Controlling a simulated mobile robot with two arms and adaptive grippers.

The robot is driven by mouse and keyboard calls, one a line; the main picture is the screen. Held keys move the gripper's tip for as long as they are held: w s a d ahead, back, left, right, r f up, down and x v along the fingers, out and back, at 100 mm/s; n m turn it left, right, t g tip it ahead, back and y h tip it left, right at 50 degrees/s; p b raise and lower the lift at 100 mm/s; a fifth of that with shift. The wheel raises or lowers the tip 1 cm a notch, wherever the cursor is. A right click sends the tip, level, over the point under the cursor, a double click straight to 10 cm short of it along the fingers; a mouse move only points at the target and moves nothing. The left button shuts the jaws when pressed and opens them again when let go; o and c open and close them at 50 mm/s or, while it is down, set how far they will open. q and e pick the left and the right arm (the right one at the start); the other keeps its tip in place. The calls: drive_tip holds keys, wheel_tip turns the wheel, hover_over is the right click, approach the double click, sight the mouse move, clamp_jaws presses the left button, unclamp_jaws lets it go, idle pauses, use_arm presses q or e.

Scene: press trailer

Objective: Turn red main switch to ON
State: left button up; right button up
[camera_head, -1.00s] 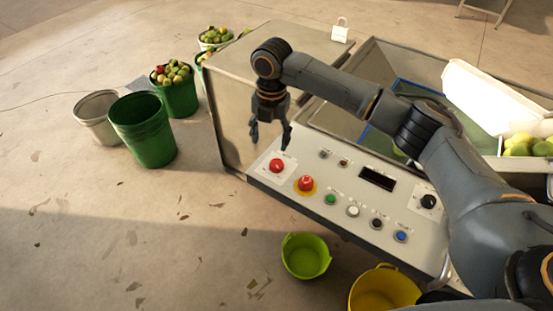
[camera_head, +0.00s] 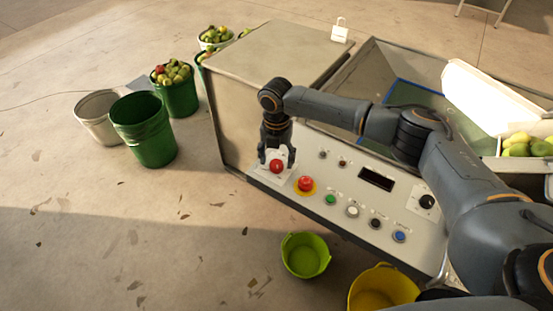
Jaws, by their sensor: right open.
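The red main switch (camera_head: 277,166) is a round red knob on a white plate at the left end of the sloping control panel (camera_head: 350,190). Its marked position is too small to read. My right gripper (camera_head: 277,160) points down at the switch, its open fingers on either side of the knob. I cannot tell whether the fingers touch it. My left gripper is not in view.
A red mushroom button (camera_head: 305,184) on a yellow ring sits just right of the switch. Green, white, black and blue buttons follow along the panel. A lime bucket (camera_head: 305,256) and a yellow bucket (camera_head: 383,289) stand on the floor in front.

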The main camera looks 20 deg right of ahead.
drive_tip(key=shift+f, duration=0.5)
drive_tip(key=c, duration=1.2)
drive_tip(key=shift+o, duration=0.2)
